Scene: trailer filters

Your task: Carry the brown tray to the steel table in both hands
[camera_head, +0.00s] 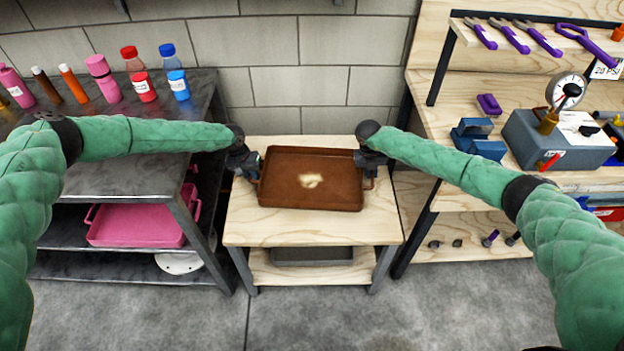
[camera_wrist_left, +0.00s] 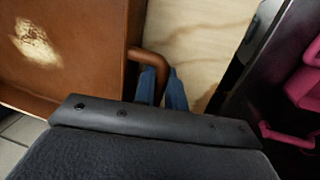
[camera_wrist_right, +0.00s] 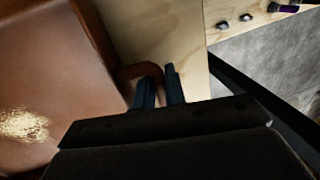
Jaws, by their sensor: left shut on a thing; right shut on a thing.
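The brown tray (camera_head: 300,193) is on or just above the small wooden table (camera_head: 245,229) in the middle of the head view; I cannot tell if it touches. A pale patch marks its floor. My left gripper (camera_head: 250,176) is shut on the tray's left handle, seen in the left wrist view (camera_wrist_left: 152,62). My right gripper (camera_head: 371,176) is shut on the right handle, seen in the right wrist view (camera_wrist_right: 139,70). The tray looks level. The dark steel table (camera_head: 190,166) stands to the left, its top partly hidden behind my left arm.
Several bottles, including a red-capped one (camera_head: 138,75) and a blue-capped one (camera_head: 174,75), line the back of the steel table. A pink tray (camera_head: 135,226) is on its shelf. At right, a workbench (camera_head: 460,190) holds a gauge box (camera_head: 560,140) and a blue vise (camera_head: 478,138). The wall is close behind.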

